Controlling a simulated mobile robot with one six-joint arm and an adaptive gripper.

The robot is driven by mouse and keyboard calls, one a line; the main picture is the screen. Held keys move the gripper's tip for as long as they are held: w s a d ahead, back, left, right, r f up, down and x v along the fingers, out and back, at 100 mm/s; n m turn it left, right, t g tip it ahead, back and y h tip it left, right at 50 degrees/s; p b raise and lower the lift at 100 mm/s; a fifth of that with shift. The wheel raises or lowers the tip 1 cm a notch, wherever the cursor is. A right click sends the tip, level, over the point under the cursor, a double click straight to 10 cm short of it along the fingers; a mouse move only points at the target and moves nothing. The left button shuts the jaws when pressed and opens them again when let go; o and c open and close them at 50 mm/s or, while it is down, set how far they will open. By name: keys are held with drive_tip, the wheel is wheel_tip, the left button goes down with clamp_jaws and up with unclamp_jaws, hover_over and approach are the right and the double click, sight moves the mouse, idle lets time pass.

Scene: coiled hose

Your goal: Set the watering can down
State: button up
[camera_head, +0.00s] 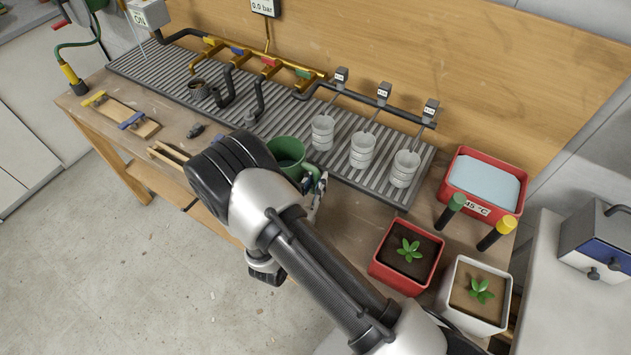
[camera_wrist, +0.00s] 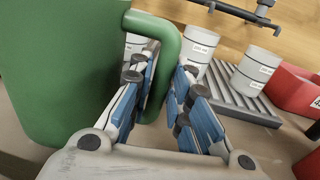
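The green watering can (camera_head: 287,152) is near the middle of the head view, at the front edge of the ribbed rack. It is open at the top, and my arm hides its lower part. In the wrist view its green body (camera_wrist: 65,75) fills the left side. My gripper (camera_head: 316,197) is at its handle, on the side toward the right. In the wrist view the blue-padded fingers (camera_wrist: 168,90) close in on both sides of the handle (camera_wrist: 163,75) and appear to grip it. Its base is hidden, so I cannot tell whether it touches the bench.
White cups (camera_head: 362,150) stand on the ribbed rack (camera_head: 385,188) to the right. A red basin (camera_head: 449,187) of water, a red pot (camera_head: 382,271) and a white pot (camera_head: 452,307) with seedlings are further right. Green-capped and yellow-capped handles stand near them. Bare bench (camera_head: 345,215) lies right of the can.

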drive_tip(key=o, duration=0.3)
drive_tip(key=shift+r, duration=0.1)
